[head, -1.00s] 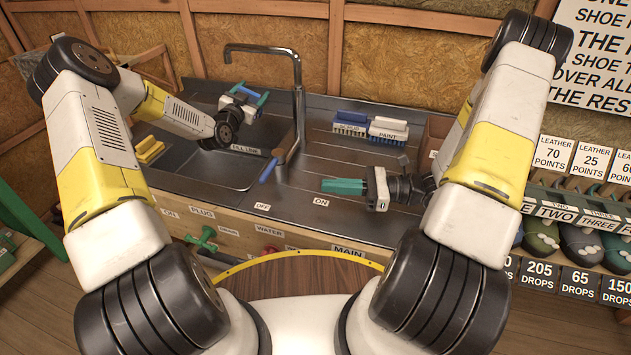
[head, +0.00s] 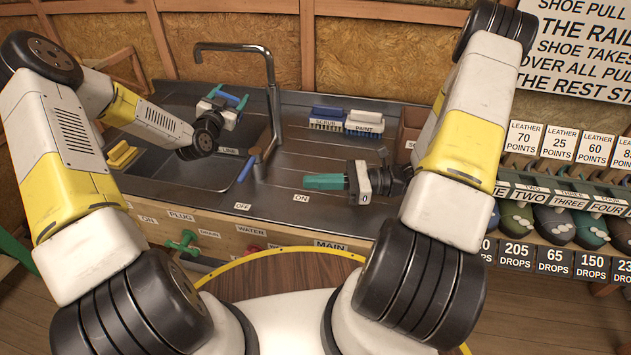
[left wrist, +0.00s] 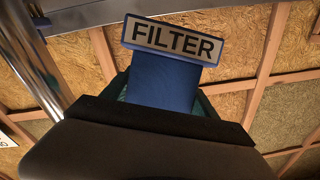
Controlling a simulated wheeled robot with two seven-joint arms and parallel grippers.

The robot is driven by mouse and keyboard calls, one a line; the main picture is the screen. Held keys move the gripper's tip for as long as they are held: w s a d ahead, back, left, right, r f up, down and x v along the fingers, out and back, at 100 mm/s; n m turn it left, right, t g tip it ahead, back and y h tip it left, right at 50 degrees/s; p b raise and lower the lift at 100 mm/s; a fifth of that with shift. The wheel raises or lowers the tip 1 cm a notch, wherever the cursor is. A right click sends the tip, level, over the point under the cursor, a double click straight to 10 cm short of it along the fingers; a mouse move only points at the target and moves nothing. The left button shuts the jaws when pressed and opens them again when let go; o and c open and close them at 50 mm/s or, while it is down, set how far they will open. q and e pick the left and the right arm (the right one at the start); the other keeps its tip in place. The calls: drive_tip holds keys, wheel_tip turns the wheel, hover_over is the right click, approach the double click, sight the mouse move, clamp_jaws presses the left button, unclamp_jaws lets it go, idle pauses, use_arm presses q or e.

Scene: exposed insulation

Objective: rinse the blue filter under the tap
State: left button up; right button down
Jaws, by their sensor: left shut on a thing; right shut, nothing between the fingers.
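My left gripper (head: 222,106) is shut on the blue filter (head: 230,98), held above the sink basin (head: 172,150), near the tap's spout and left of its column. In the left wrist view the filter (left wrist: 165,82) shows its blue body and a FILTER label between the fingers. The steel tap (head: 270,105) arches over the basin; I see no water at its spout. A blue lever (head: 246,169) at the tap's base points toward the OFF label (head: 243,206). My right gripper (head: 325,182), with green fingers, is shut and empty over the counter near the ON label (head: 302,198).
A yellow block (head: 121,154) sits at the basin's left rim. Green and red valve knobs are on the front panel. A shoe rack (head: 560,190) stands at right.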

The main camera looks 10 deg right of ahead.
sight(235, 103)
use_arm(q)
drive_tip(key=shift+s+d, duration=0.45)
drive_tip(key=shift+s, duration=0.45)
drive_tip(key=shift+s+d, duration=0.4)
drive_tip(key=shift+s, duration=0.45)
drive_tip(key=s+d+r, duration=0.2)
drive_tip(key=s+r, duration=0.2)
drive_tip(key=shift+s, duration=0.25)
idle(1.2)
